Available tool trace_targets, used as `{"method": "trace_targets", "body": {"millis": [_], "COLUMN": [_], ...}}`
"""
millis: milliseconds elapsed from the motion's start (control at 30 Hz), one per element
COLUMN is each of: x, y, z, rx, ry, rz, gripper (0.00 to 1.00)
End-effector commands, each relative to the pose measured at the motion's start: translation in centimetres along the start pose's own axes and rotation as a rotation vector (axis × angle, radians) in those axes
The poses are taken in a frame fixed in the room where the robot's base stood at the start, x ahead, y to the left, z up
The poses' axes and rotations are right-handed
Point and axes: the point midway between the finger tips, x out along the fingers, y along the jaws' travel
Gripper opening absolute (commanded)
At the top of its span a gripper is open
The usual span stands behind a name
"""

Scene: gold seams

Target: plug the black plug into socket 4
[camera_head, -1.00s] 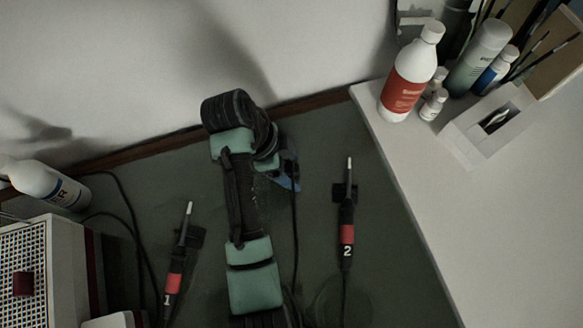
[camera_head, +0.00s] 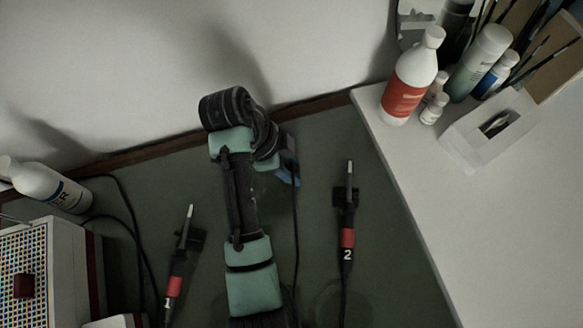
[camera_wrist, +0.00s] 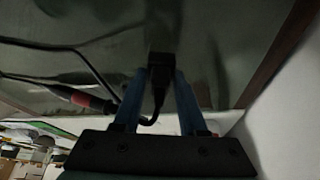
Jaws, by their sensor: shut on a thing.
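In the wrist view my gripper (camera_wrist: 159,82) has its two blue fingers closed on the sides of the black plug (camera_wrist: 160,64). The plug's cable curves away below it between the fingers. In the head view my arm hides most of my gripper (camera_head: 289,172); only a blue part shows at the right of the wrist, with a dark cable hanging down beside the arm. The plug itself cannot be made out there. No socket 4 can be made out in either view.
Two pens with red bands, marked 1 (camera_head: 176,272) and 2 (camera_head: 347,222), lie on the dark green surface either side of my arm. A white shelf (camera_head: 425,190) with bottles (camera_head: 408,88) stands right.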

Motion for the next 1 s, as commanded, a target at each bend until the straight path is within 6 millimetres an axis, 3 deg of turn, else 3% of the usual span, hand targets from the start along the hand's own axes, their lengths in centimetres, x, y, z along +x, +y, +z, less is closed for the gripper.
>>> {"method": "trace_targets", "body": {"millis": [200, 400, 600, 1000], "x": [-4.9, -7.1, -8.0, -7.9], "y": [0.0, 0.0, 0.0, 0.0], "z": [-2.0, -2.9, -3.3, -3.3], "rx": [0.000, 0.000, 0.000, 0.000], "ry": [0.000, 0.000, 0.000, 0.001], "rz": [-0.001, -0.001, -0.001, -0.001], "gripper": [0.00, 0.00, 0.00, 0.00]}}
